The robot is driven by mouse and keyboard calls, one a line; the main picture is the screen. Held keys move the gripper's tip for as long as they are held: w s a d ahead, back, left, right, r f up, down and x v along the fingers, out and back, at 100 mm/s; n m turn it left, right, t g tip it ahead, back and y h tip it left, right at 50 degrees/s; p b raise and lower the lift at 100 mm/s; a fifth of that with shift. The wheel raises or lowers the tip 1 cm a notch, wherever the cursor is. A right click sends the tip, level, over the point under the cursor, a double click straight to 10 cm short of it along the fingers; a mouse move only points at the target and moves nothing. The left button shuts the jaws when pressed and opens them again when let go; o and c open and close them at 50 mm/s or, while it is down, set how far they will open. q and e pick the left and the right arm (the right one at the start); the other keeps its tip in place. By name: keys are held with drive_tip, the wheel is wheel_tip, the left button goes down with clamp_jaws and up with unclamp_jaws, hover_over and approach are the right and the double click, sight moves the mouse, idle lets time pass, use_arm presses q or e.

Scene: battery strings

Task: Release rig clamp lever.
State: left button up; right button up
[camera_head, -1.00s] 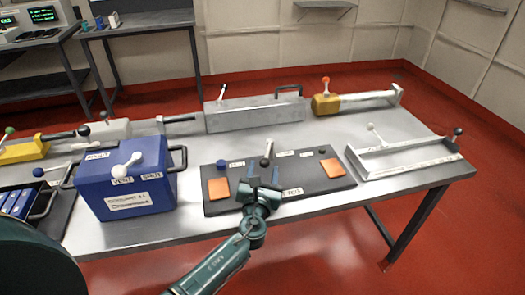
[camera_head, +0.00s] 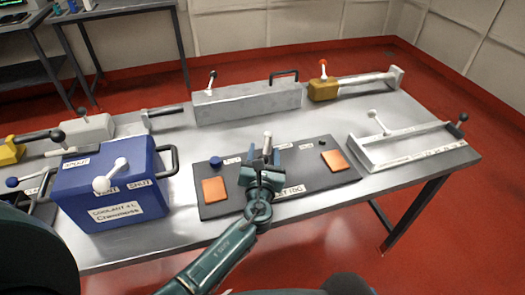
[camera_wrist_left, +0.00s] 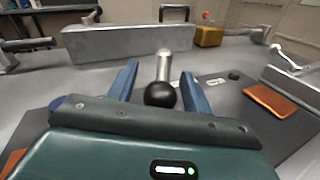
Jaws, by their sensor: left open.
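The dark test rig plate (camera_head: 328,178) lies on the metal table, with orange pads (camera_head: 214,189) at its sides. Its clamp lever (camera_head: 267,139) stands up near the middle, a pale metal bar. In the left wrist view the lever (camera_wrist_left: 164,64) shows with a black ball knob (camera_wrist_left: 160,95) at its near end. My left gripper (camera_head: 264,158) is over the plate, its blue fingers (camera_wrist_left: 159,76) open on either side of the lever, with visible gaps. In the head view the gripper hides the knob. My right gripper is not in view.
A blue coolant box (camera_head: 115,185) with a white lever stands left of the plate. A grey metal case (camera_head: 248,102) and a yellow-ended bar tool (camera_head: 323,90) lie behind. A pale metal frame (camera_head: 410,145) with levers lies right. Bare table separates the plate from the case.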

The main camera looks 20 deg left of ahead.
use_arm(q)
clamp_jaws()
idle(0.5)
